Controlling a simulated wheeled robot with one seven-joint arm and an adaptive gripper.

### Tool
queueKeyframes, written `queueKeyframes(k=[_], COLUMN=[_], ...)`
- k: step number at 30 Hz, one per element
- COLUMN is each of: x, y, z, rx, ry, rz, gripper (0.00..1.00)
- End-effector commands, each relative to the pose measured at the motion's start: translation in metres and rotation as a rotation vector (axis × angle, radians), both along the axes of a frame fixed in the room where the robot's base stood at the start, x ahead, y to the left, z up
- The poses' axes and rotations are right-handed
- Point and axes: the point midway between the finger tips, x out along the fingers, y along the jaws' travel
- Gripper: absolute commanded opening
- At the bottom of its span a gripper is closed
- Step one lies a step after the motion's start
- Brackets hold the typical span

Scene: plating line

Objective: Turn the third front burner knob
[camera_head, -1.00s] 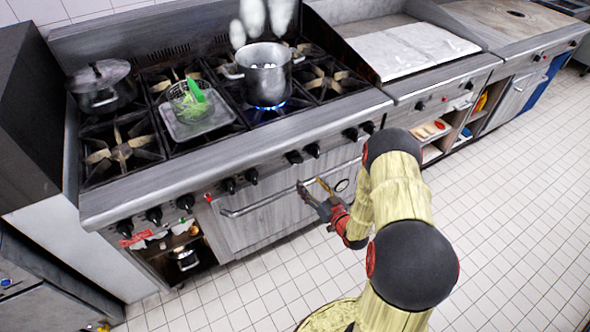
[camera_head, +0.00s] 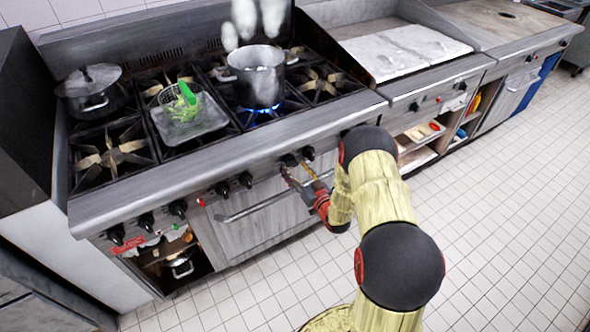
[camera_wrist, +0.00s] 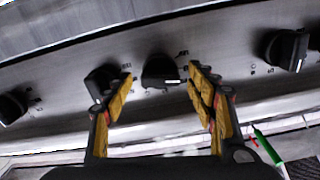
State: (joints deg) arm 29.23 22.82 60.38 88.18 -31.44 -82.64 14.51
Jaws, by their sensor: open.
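A row of black burner knobs runs along the front panel of the range (camera_head: 330,115). Three sit at the left end, the third from the left (camera_head: 178,208) being the innermost. A pair (camera_head: 234,184) follows, then another pair (camera_head: 298,157), then more to the right. My gripper (camera_head: 297,171) is open at the second pair. In the wrist view one knob (camera_wrist: 160,72) shows between the fingertips of my gripper (camera_wrist: 160,84), slightly beyond them. Another knob (camera_wrist: 100,82) is partly behind the left finger. Contact cannot be told.
A steaming pot (camera_head: 256,78) stands over a blue flame. A tray (camera_head: 182,132) with a green-handled strainer (camera_head: 188,93) and a lidded pot (camera_head: 92,90) sit on the stove. The oven handle (camera_head: 245,211) runs below the knobs. The tiled floor at right is clear.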

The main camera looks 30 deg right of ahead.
Motion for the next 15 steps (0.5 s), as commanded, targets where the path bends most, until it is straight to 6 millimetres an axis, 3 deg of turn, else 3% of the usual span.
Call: queueKeyframes(k=[4, 15], x=[-0.0001, -0.0003], y=[0.0001, 0.0002], z=[0.0001, 0.0000], rx=[0.000, 0.000], ry=[0.000, 0.000], rz=[0.000, 0.000], gripper=[0.57, 0.36])
